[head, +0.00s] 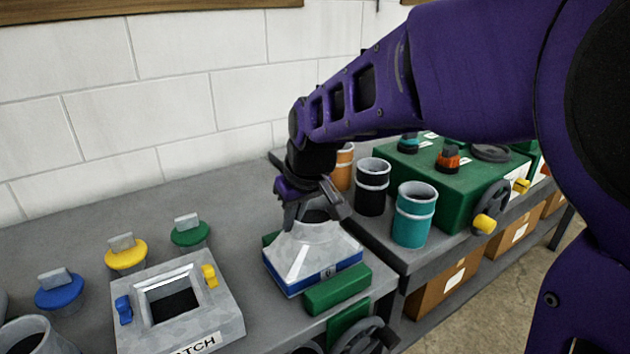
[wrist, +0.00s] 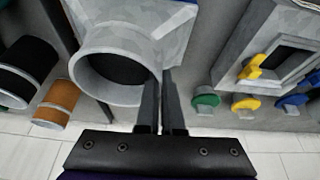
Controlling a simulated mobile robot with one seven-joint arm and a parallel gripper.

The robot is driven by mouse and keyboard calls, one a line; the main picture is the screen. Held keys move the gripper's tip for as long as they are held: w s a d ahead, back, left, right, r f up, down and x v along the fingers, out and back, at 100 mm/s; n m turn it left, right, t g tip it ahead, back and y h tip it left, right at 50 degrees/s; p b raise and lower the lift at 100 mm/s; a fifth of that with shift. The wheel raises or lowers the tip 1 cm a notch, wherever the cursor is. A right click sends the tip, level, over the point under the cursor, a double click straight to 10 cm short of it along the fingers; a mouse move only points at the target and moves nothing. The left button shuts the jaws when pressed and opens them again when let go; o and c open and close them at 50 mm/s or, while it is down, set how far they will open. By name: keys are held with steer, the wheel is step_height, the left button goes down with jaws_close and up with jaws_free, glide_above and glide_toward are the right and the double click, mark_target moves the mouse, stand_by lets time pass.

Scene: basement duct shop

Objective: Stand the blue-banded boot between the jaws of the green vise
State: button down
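The blue-banded boot (head: 314,258) is a pale metal hood with a round collar at the top and a blue band around its base. In the head view it is upright between the green jaws of the vise (head: 338,290). The far jaw is mostly hidden behind it. I cannot tell whether its base rests on the vise. My gripper (head: 312,212) is at the collar from above. In the wrist view the two fingers (wrist: 161,100) are close together at the edge of the boot's collar (wrist: 112,96), apparently pinching its wall.
A metal hatch frame (head: 178,308) with yellow and blue clips lies left, near blue (head: 60,290), yellow (head: 126,255) and green (head: 190,234) knobbed plugs. Orange, black (head: 373,188) and teal (head: 414,215) banded collars and a green box (head: 455,185) stand right. A white wall runs behind.

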steer(key=shift+f, duration=0.25)
steer(key=c, duration=1)
jaws_free()
